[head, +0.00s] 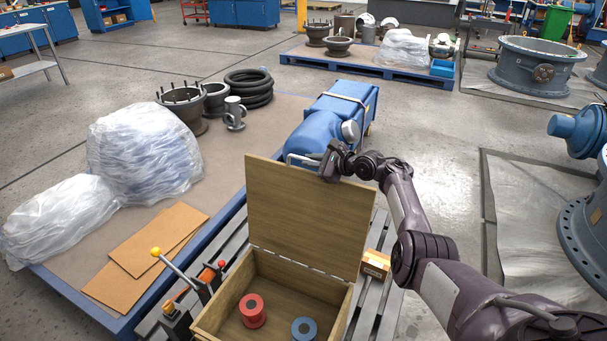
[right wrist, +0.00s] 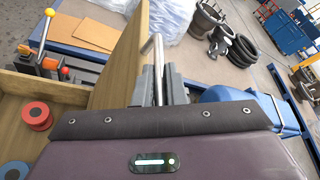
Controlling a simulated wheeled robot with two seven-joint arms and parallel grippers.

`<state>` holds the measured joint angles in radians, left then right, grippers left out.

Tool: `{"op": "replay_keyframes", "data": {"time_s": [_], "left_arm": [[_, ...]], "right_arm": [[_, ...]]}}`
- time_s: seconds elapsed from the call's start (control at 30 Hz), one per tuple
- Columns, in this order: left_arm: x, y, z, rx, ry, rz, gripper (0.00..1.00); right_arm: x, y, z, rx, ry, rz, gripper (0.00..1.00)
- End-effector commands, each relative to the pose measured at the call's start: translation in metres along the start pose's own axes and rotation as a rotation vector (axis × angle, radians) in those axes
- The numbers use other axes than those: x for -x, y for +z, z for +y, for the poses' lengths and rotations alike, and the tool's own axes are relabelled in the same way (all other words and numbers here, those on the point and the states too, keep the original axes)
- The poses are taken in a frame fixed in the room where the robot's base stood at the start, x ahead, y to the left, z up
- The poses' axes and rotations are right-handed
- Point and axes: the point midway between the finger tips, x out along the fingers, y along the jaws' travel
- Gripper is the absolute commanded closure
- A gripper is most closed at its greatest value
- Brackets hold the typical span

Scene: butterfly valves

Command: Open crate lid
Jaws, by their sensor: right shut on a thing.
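The wooden crate (head: 227,297) stands open at the bottom centre of the head view. Its lid (head: 305,215) is raised on hinges along the crate's back edge and stands close to upright. In the right wrist view the lid (right wrist: 118,62) shows nearly edge-on. A metal bar handle (head: 298,159) shows past the lid's top edge; it also shows in the right wrist view (right wrist: 154,52). My right gripper (head: 331,160) is at the lid's top edge, shut on the handle. Inside the crate are a red spool (head: 252,311) and a blue spool (head: 304,329). My left gripper is not in view.
A lever with a yellow ball (head: 155,252) and a red-gripped lever (head: 212,273) stand left of the crate. A small cardboard box (head: 376,263) sits on its right. A blue machine (head: 325,120) is behind the lid. Plastic-wrapped goods (head: 145,150) lie left.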

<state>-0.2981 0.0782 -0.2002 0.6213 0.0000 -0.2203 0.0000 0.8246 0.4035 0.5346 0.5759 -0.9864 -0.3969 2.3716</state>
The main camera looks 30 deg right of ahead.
Motion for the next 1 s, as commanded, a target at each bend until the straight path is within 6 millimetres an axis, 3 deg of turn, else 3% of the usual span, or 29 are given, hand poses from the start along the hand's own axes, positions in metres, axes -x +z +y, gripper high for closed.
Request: {"op": "replay_keyframes", "data": {"time_s": [0.2, 0.7, 0.73, 0.87, 1.0], "left_arm": [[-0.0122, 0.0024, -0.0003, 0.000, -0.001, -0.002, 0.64], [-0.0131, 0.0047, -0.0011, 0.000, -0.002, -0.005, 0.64], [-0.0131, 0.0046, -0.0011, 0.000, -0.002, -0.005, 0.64], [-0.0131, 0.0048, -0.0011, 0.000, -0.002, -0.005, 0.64], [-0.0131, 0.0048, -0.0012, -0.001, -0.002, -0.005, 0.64]], "right_arm": [[-0.0001, -0.0107, -0.0083, -0.002, -0.001, 0.004, 1.00], [0.0001, -0.0123, -0.0095, -0.001, 0.002, 0.005, 1.00], [0.0000, -0.0123, -0.0095, -0.001, 0.002, 0.005, 0.85], [0.0000, -0.0119, -0.0096, 0.000, 0.002, 0.004, 0.68], [0.0000, -0.0115, -0.0098, 0.000, 0.001, 0.004, 0.67]]}}
